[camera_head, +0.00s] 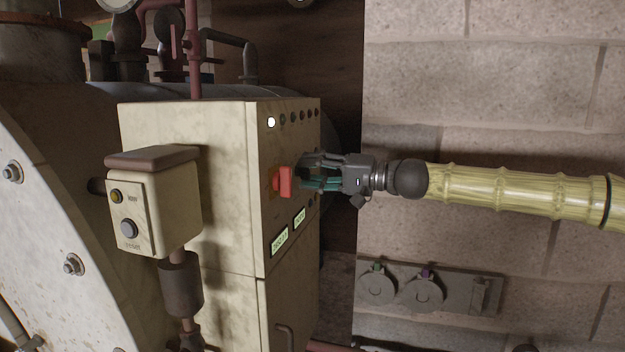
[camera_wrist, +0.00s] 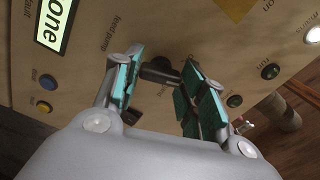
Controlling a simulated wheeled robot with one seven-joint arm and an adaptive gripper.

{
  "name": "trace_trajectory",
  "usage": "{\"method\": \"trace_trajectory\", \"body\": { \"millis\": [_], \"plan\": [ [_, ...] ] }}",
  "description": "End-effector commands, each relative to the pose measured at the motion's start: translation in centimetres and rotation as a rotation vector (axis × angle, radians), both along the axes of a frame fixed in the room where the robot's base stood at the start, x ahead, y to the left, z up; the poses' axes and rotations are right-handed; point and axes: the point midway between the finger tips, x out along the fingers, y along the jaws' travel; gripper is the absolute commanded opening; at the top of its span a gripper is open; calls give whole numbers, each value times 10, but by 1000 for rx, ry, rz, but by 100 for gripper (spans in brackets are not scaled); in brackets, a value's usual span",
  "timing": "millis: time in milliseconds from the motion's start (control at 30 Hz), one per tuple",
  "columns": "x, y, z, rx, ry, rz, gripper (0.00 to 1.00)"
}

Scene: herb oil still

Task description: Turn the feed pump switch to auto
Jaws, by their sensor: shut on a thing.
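The feed pump switch (camera_wrist: 160,70) is a small dark knob on the cream panel, between my fingertips in the wrist view. The printed words "feed pump" show beside it. My gripper (camera_wrist: 158,76) has its teal-padded fingers on either side of the knob and is shut on it. Which position the knob points to cannot be made out. In the head view my gripper (camera_head: 304,172) reaches in from the right to the cabinet front, and its fingers hide the knob.
A red switch (camera_head: 284,182) sits on the cabinet (camera_head: 190,122) just left of my fingers. Green displays (camera_head: 280,240) lie below. Indicator lamps (camera_head: 271,122) run along the top. A control box (camera_head: 170,185) stands in front at left. A block wall (camera_head: 500,110) is behind my arm.

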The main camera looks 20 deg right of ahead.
Motion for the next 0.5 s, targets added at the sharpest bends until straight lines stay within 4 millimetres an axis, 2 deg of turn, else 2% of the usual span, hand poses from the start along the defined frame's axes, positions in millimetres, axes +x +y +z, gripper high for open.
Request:
{"method": "trace_trajectory", "body": {
  "millis": [200, 500],
  "plan": [
    [0, 0, -2, 85, 127, 1, 17],
    [0, 0, -2, 155, 231, 0, 17]
  ]
}}
